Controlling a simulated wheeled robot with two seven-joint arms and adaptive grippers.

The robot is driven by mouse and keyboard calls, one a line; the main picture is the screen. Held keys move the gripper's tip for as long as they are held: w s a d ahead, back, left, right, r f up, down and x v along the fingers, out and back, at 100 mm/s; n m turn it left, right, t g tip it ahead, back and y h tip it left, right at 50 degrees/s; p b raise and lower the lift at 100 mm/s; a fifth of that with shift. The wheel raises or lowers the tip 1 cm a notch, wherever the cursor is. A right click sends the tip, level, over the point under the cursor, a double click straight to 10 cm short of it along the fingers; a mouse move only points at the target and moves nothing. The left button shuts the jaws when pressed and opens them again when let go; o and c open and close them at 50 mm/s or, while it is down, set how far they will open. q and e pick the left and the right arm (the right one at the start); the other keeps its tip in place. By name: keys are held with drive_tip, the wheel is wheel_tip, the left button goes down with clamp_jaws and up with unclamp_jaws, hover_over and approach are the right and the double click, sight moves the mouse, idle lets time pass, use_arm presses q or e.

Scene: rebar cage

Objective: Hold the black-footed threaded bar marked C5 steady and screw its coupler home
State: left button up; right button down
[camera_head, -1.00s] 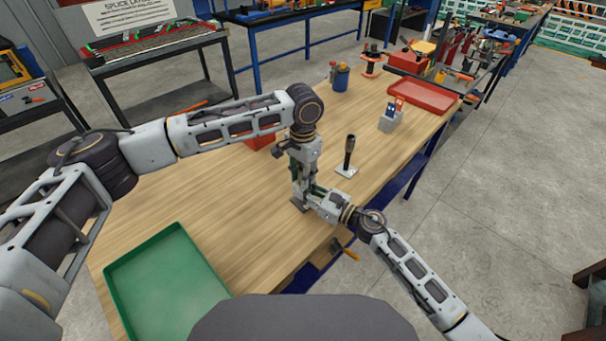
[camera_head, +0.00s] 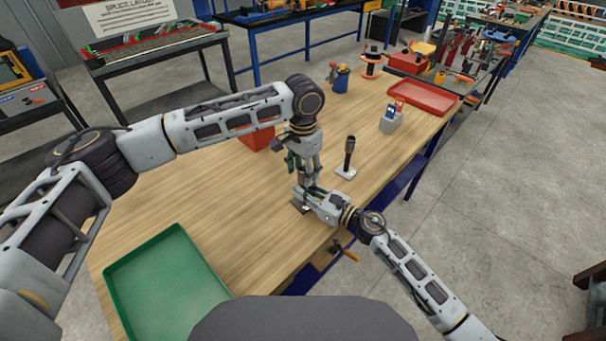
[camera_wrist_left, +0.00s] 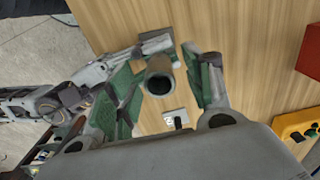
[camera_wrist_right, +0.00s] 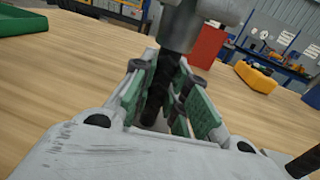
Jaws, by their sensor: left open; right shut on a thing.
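The threaded bar is dark and stands upright between the green pads of my right gripper (camera_wrist_right: 165,105), which is shut on it. A grey coupler (camera_wrist_right: 182,25) sits at the bar's upper part; its open top (camera_wrist_left: 160,82) shows in the left wrist view. My left gripper (camera_head: 308,182) is above the right one, pointing down and open. Its green-padded fingers lie on either side of the coupler, apart from it. The black foot (camera_head: 300,206) is partly hidden under the right gripper. I cannot read the C5 mark or see the thread inside the coupler.
A white-footed bar (camera_head: 348,160) with a dark top stands close by. A red box (camera_head: 258,138) is behind my left arm. A green tray (camera_head: 165,285), a grey holder (camera_head: 391,122) and a red tray (camera_head: 424,97) are on the bench.

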use_arm(q)
wheel_tip(320, 180, up, 10)
drive_tip(key=shift+f, duration=0.2)
idle(0.4)
use_arm(e)
drive_tip(key=c, duration=1.3)
unclamp_jaws()
drive_tip(key=shift+d, duration=0.1)
drive_tip(key=shift+v, duration=5.85)
drive_tip(key=shift+d, duration=0.1)
